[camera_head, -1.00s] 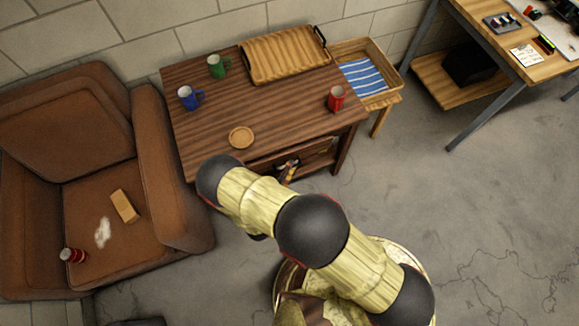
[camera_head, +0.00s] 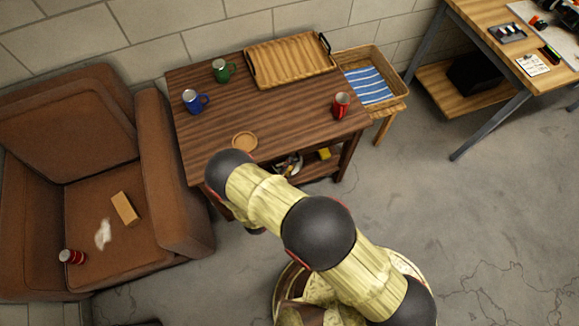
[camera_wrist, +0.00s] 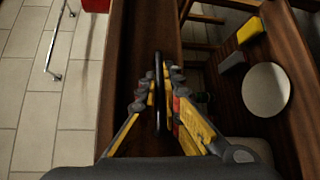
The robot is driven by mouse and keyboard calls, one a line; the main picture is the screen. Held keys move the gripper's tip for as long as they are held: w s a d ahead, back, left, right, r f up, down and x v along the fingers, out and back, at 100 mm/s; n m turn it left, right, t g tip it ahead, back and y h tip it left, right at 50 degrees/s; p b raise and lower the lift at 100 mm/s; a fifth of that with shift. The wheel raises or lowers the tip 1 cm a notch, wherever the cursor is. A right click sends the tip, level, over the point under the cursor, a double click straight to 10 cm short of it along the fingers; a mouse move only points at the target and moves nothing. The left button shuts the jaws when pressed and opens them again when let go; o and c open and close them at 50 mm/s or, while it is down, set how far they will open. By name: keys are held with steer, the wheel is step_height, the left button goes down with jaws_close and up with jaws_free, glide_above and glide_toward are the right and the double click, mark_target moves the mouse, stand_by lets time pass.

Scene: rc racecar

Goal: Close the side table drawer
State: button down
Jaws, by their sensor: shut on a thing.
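The side table (camera_head: 215,115) is dark brown wood, with its front toward me. In the wrist view, the drawer front (camera_wrist: 142,35) is a long brown panel with a thin dark handle (camera_wrist: 158,70). My gripper (camera_wrist: 160,83) is shut on the handle, one finger on each side of it. In the head view the drawer front is mostly hidden by the tabletop and my arm. There the drawer appears near flush with the table, but I cannot tell whether a gap is left.
Blue mug (camera_head: 194,102), green mug (camera_head: 221,72), red mug (camera_head: 341,104), coaster (camera_head: 244,141) and wooden tray (camera_head: 290,60) stand on the tabletop. A yellow object (camera_head: 324,153) is on the lower shelf. An armchair (camera_head: 170,180) stands close left; open floor lies right.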

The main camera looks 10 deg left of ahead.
steer(key=c, duration=2)
jaws_free()
steer(key=shift+w+a, duration=0.2)
steer(key=shift+a, duration=0.05)
steer(key=shift+o, duration=0.2)
steer(key=v, duration=1.2)
steer(key=shift+d, duration=0.15)
